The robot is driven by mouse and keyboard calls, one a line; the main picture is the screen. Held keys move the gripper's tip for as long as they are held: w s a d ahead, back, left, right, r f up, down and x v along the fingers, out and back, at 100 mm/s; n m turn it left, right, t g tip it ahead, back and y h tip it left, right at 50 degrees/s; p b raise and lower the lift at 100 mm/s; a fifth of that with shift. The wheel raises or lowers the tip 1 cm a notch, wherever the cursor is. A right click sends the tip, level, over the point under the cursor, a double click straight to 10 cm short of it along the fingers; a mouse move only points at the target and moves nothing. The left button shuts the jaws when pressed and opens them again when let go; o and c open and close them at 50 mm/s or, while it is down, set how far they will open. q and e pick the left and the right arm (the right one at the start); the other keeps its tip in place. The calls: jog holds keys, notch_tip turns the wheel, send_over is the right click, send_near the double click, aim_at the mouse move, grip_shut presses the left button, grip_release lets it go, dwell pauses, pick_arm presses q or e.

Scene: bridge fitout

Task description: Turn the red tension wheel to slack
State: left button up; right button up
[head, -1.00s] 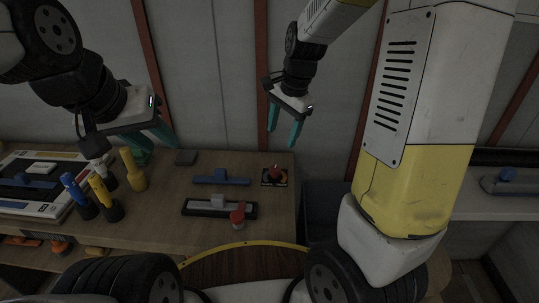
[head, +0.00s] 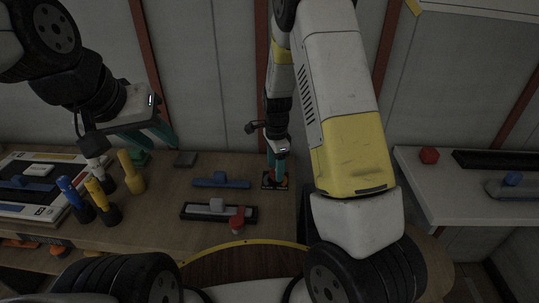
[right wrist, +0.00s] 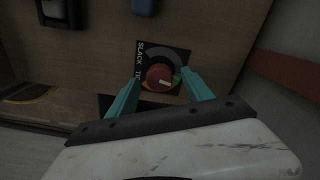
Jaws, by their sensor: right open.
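The red tension wheel (right wrist: 157,75) sits on a dark square plate (right wrist: 147,50) with a grey arc and a green patch at its right. The plate reads "SLACK" at upper left, with another word partly hidden. A white mark on the wheel points right, towards the green patch. My right gripper (right wrist: 161,78) is open, with one teal finger on each side of the wheel; I cannot tell whether they touch it. In the head view my right gripper (head: 277,179) covers most of the wheel. My left gripper (head: 157,146) is open and empty above the bench's left part.
A blue slider (head: 222,183) and a black-framed slider (head: 190,213) with a red knob (head: 237,220) lie left of the wheel. Blue and yellow handles (head: 98,192) stand further left. A white shelf (head: 425,185) with a red knob (head: 429,155) is at right.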

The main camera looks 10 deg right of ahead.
jog(key=shift+f, duration=0.3)
grip_shut()
